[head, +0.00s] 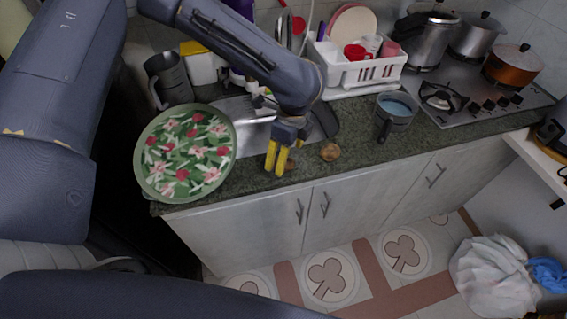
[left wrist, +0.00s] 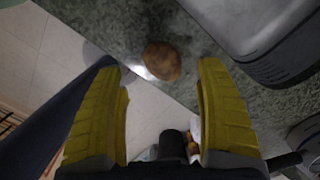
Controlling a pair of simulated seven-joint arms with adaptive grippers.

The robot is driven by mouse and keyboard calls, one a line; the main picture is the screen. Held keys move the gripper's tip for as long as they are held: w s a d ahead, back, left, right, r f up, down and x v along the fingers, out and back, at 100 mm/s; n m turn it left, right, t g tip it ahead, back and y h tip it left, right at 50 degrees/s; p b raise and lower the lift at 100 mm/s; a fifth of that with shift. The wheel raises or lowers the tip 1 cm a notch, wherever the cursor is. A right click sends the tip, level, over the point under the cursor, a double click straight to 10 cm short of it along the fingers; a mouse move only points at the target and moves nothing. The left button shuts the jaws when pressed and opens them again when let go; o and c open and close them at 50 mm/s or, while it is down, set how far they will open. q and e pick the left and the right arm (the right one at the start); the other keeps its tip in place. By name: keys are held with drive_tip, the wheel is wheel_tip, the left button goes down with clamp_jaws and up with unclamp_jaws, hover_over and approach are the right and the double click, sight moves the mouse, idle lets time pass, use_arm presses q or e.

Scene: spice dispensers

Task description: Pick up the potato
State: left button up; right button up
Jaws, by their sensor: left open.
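A brown, rounded potato (left wrist: 162,61) lies on the dark green counter near its front edge in the left wrist view. It sits between and beyond the two yellow fingertips of my left gripper (left wrist: 163,72), which is open and empty. In the head view my left gripper (head: 275,172) points down over the counter's front edge, and a brown patch (head: 291,165) shows partly hidden behind its fingers. A second brown, round item (head: 330,152) lies on the counter just right of the gripper. I cannot tell for sure which one the left wrist view shows. My right gripper is not in view.
A floral green plate (head: 186,152) stands left of the gripper. Behind are a metal sink (head: 252,135) and a white dish rack (head: 362,72). A small pan (head: 396,106) stands to the right, before the stove (head: 470,95). The counter (head: 355,140) between is mostly clear.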

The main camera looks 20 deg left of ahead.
use_arm(q)
drive_tip(key=shift+w+a+f, duration=0.15)
drive_tip(key=shift+f, duration=1.15)
drive_tip(key=shift+w+a+f, duration=0.1)
drive_tip(key=shift+f, duration=1.2)
drive_tip(key=c, duration=1.4)
